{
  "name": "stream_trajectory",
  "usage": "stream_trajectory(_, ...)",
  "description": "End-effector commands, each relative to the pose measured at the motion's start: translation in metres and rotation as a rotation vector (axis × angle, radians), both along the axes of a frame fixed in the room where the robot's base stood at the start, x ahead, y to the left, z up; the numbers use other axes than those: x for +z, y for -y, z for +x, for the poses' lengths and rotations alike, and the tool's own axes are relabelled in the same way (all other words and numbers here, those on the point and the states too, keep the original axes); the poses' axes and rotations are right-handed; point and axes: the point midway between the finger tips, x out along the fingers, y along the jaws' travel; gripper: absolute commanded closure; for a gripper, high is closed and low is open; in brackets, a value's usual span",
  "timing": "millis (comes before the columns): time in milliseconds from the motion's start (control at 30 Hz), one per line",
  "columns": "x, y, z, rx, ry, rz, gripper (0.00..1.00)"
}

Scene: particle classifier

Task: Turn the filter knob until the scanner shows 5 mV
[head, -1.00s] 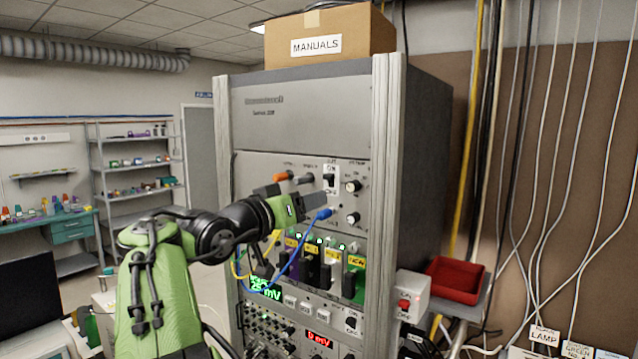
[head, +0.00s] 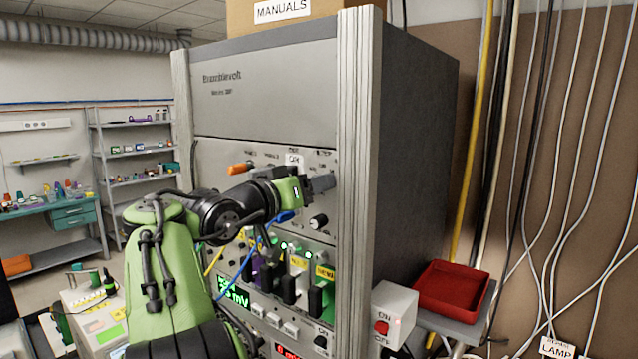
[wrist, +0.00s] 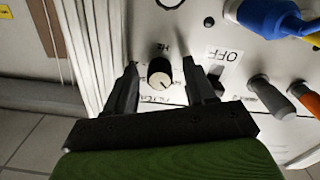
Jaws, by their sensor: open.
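My gripper (head: 322,184) is open at the upper right of the rack's control panel (head: 215,165). In the wrist view, a black knob with a pale cap (wrist: 160,72) shows between the two spread fingers of my gripper (wrist: 160,68), with a gap on each side. My gripper hides this knob in the head view. Another black knob (head: 318,221) is just below my gripper; I cannot read which knob is the filter. A green display (head: 233,292) lower on the rack ends in "mV"; its digits are partly hidden and unclear.
A switch (wrist: 216,85) marked OFF and an orange-tipped lever (wrist: 300,95) are beside my gripper. A blue plug (head: 284,217) with its cable is below the arm. A red tray (head: 452,290) and a box with a red button (head: 382,327) stand right of the rack.

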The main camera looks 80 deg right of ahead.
Motion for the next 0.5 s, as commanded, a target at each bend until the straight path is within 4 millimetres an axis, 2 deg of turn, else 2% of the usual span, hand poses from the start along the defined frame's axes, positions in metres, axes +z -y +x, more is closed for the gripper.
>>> stream_trajectory(133,0.0002,-0.0002,0.0004,0.001,0.0,-0.001,0.45)
stream_trajectory(500,0.0001,0.0001,0.0001,0.0,0.0,0.0,1.0)
